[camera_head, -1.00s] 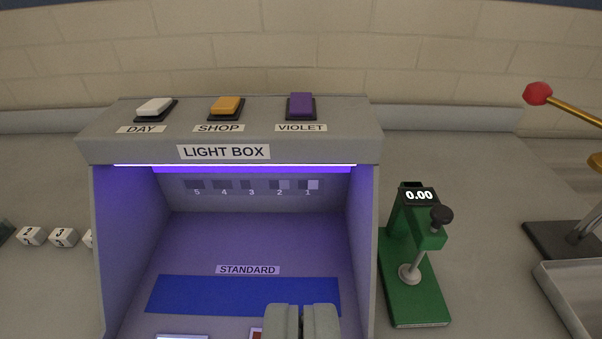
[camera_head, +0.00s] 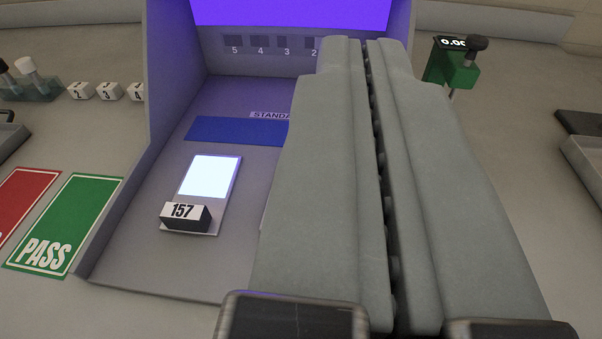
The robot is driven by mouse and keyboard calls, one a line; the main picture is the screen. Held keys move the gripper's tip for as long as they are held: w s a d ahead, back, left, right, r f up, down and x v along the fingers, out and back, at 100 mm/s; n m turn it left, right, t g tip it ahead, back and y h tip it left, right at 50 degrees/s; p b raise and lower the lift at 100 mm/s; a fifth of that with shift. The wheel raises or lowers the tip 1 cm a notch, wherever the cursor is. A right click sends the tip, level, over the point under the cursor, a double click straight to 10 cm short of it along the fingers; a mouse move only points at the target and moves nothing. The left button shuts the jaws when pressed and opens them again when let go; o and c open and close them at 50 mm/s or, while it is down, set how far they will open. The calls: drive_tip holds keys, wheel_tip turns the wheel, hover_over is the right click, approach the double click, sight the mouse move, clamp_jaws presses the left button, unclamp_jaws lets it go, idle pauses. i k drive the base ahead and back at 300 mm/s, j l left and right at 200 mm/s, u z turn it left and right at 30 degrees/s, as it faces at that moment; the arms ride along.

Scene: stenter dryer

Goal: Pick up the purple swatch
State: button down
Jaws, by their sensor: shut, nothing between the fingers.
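My gripper (camera_head: 363,45) fills the middle and right of the view, its two long grey fingers shut together with nothing between them. It reaches over the right part of the light box (camera_head: 165,130). No swatch that is clearly purple shows; the fingers hide the right part of the box floor. A card with a bright bluish-white face (camera_head: 210,177) lies on the box floor left of my gripper, apart from it. A block marked 157 (camera_head: 185,215) sits on its near end. A blue strip (camera_head: 230,130) lies behind, at the STANDARD label (camera_head: 271,115).
A green PASS mat (camera_head: 65,225) and a red mat (camera_head: 22,200) lie left of the box. White numbered cubes (camera_head: 108,91) stand behind them. A green gauge (camera_head: 452,72) stands right of the box, with a grey tray (camera_head: 585,165) at the far right.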

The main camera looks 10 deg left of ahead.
sight(199, 202)
drive_tip(key=k+j, duration=0.1)
drive_tip(key=k, duration=0.95)
